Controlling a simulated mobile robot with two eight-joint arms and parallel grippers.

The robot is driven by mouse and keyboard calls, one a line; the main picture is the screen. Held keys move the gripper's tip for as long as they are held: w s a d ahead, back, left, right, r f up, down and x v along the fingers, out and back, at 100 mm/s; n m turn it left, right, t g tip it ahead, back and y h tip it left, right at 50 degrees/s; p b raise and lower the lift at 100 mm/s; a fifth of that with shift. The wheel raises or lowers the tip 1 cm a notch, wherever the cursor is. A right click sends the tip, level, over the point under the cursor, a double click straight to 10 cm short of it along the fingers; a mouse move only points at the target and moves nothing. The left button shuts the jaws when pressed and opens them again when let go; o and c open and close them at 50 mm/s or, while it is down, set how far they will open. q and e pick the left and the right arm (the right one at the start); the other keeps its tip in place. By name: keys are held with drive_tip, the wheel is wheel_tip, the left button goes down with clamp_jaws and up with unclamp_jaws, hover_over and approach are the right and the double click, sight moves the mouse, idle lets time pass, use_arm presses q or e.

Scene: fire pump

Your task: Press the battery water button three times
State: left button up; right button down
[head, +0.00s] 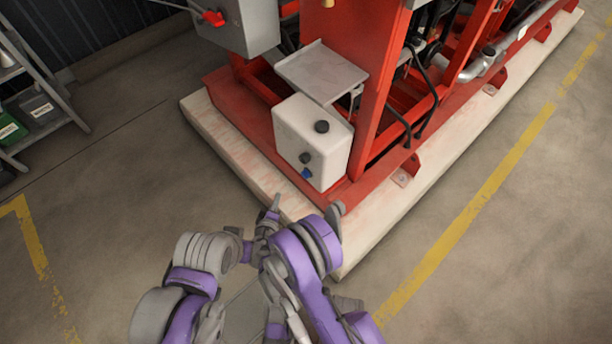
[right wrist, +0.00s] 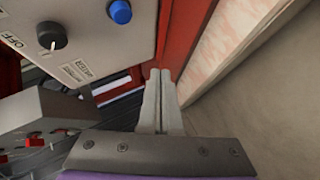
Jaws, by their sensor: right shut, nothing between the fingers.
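A white control box (head: 318,130) is mounted low at the near end of the red pump frame. The blue button (head: 307,173) sits low on its front face, below a dark knob (head: 305,158). In the right wrist view the blue button (right wrist: 120,11) shows at the top, left of and beyond the fingertips, beside a black knob (right wrist: 45,36) marked OFF. My right gripper (head: 274,203) is shut and empty, in front of and below the box, apart from the button. Its fingers also show in the right wrist view (right wrist: 159,75). My left gripper cannot be made out.
A grey tray (head: 322,70) juts out above the box. A grey cabinet with a red handle (head: 213,17) stands at the upper left. The pale plinth (head: 235,140) edges the red frame. Shelving (head: 40,90) is at the far left. The floor on the right is open.

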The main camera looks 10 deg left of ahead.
sight(306, 174)
drive_tip(key=w+d, duration=0.5)
drive_tip(key=w, duration=0.2)
drive_tip(key=shift+d, duration=0.25)
drive_tip(key=shift+w+d, duration=0.1)
idle(2.1)
drive_tip(key=shift+w+d, duration=0.15)
drive_tip(key=shift+w, duration=0.1)
drive_tip(key=shift+w+d+b, duration=0.35)
drive_tip(key=shift+w+d, duration=0.2)
drive_tip(key=shift+w, duration=0.1)
idle(1.2)
drive_tip(key=shift+s+a, duration=0.1)
drive_tip(key=shift+s, duration=0.05)
drive_tip(key=shift+s+a, duration=0.7)
drive_tip(key=shift+s, duration=0.15)
